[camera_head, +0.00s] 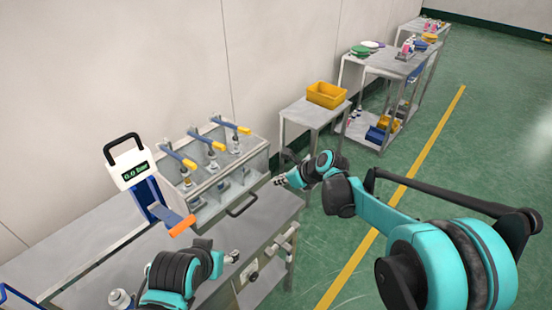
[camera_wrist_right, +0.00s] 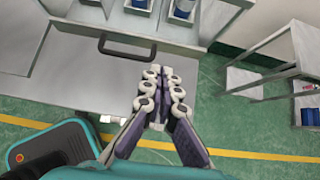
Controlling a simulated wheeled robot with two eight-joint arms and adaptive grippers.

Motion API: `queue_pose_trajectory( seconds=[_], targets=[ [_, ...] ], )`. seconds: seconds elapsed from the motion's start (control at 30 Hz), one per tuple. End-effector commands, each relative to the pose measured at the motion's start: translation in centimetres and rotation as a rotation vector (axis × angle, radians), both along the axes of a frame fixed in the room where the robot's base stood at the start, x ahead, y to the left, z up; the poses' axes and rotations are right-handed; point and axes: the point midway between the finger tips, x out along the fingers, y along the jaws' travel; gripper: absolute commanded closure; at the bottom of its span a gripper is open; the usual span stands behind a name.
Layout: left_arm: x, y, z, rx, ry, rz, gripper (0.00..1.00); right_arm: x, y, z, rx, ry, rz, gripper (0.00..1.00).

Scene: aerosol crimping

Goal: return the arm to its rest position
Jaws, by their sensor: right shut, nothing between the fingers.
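My right arm reaches in from the right in the head view. Its gripper (camera_head: 280,181) is in the air near the right front corner of the crimping station (camera_head: 240,176). In the right wrist view the fingers of my right gripper (camera_wrist_right: 161,72) are together with nothing between them, seen over the bench edge and green floor. My left gripper (camera_head: 232,256) is low over the metal bench (camera_head: 120,245); its fingers are too small to tell whether they are apart.
A display unit (camera_head: 137,171) with a black handle stands left of the box, an orange-tipped lever (camera_head: 182,226) before it. A side table (camera_head: 312,112) holds a yellow bin (camera_head: 326,94). Farther back are loaded shelves (camera_head: 385,62). Green floor (camera_head: 480,150) is open at right.

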Motion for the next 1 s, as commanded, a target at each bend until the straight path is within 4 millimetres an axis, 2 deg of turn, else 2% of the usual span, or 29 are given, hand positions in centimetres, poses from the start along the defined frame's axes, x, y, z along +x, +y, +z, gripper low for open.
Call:
queue_pose_trajectory(
  seconds=[0.2,0.27,0.37,0.5,0.63,0.8,1.0],
  targets=[
    [0.0,0.0,-0.1,0.0,0.0,0.0,0.42,-0.5,-0.6,0.4,-0.027,-0.026,0.023,1.0],
    [0.0,0.0,-0.1,0.0,0.0,0.0,0.42,-1.3,-1.5,1.0,-0.071,-0.066,0.062,1.0],
    [0.0,0.0,-0.4,0.0,0.0,0.0,0.42,-3.6,-3.8,2.3,-0.203,-0.18,0.178,1.0],
    [0.0,0.0,-0.7,0.0,0.0,0.0,0.42,-8.4,-8.2,4.0,-0.47,-0.375,0.424,1.0],
    [0.0,0.0,-1.0,0.0,0.0,0.0,0.42,-13.2,-12.2,4.7,-0.728,-0.528,0.685,1.0],
    [0.0,0.0,-1.5,0.0,0.0,0.0,0.42,-19.6,-16.9,4.0,-1.056,-0.672,1.062,1.0],
    [0.0,0.0,-1.8,0.0,0.0,0.0,0.42,-25.7,-21.1,1.9,-1.352,-0.75,1.49,1.0]
  ],
)
